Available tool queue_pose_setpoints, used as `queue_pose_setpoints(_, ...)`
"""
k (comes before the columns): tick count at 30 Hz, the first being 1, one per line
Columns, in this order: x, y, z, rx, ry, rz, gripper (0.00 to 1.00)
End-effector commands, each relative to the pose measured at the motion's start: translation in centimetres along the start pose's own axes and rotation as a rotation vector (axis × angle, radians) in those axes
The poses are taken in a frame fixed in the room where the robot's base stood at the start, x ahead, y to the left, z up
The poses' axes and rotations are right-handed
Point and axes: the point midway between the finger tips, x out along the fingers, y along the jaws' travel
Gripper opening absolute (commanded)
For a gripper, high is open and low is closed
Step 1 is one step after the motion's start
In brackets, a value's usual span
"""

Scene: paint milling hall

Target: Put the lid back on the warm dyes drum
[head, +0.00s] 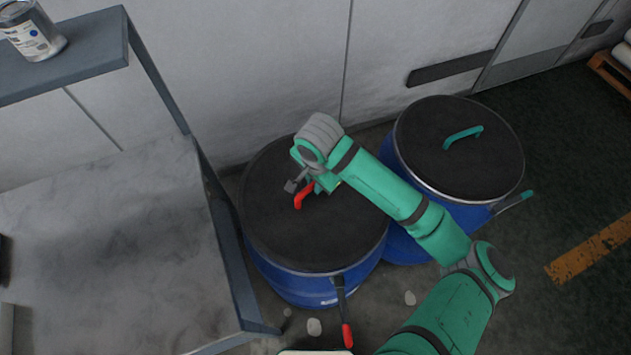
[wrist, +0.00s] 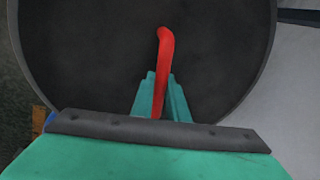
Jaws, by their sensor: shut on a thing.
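A blue drum (head: 318,291) stands left of centre in the head view. A black round lid (head: 285,237) with a red handle (head: 300,199) is over its top; I cannot tell whether it is fully seated. My gripper (head: 312,187) is at the lid's middle, shut on the red handle. In the wrist view the fingers (wrist: 160,98) close around the near part of the handle (wrist: 166,45), and the black lid (wrist: 95,50) fills most of the picture. My wrist hides part of the lid in the head view. No drum label is readable.
A second blue drum (head: 405,243) with a black lid (head: 460,165) and green handle stands close on the right. A grey bench (head: 110,240) with a raised shelf (head: 85,58) holding a can (head: 32,32) is on the left. A wall stands behind.

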Motion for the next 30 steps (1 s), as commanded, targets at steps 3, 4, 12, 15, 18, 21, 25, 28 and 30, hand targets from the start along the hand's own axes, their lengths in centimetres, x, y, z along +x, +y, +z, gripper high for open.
queue_pose_setpoints(3, 0.0, 0.0, 0.0, 0.0, 0.001, -0.001, 0.0)
queue_pose_setpoints(4, 0.0, 0.0, 0.0, 0.0, 0.001, -0.001, 0.0)
queue_pose_setpoints(12, 0.6, 0.1, 0.0, 0.0, 0.001, -0.002, 0.0)
queue_pose_setpoints(15, 0.9, 0.1, 0.1, 0.001, 0.0, -0.002, 0.0)
queue_pose_setpoints(18, 1.1, 0.1, 0.1, 0.0, 0.0, -0.002, 0.0)
queue_pose_setpoints(21, 1.1, 0.1, 0.1, 0.0, 0.001, -0.002, 0.0)
queue_pose_setpoints(25, 1.1, 0.1, 0.1, 0.0, 0.001, -0.002, 0.0)
queue_pose_setpoints(28, 1.1, 0.1, 0.0, 0.0, 0.001, -0.002, 0.0)
queue_pose_setpoints(30, 1.1, 0.1, 0.1, -0.001, 0.0, -0.002, 0.0)
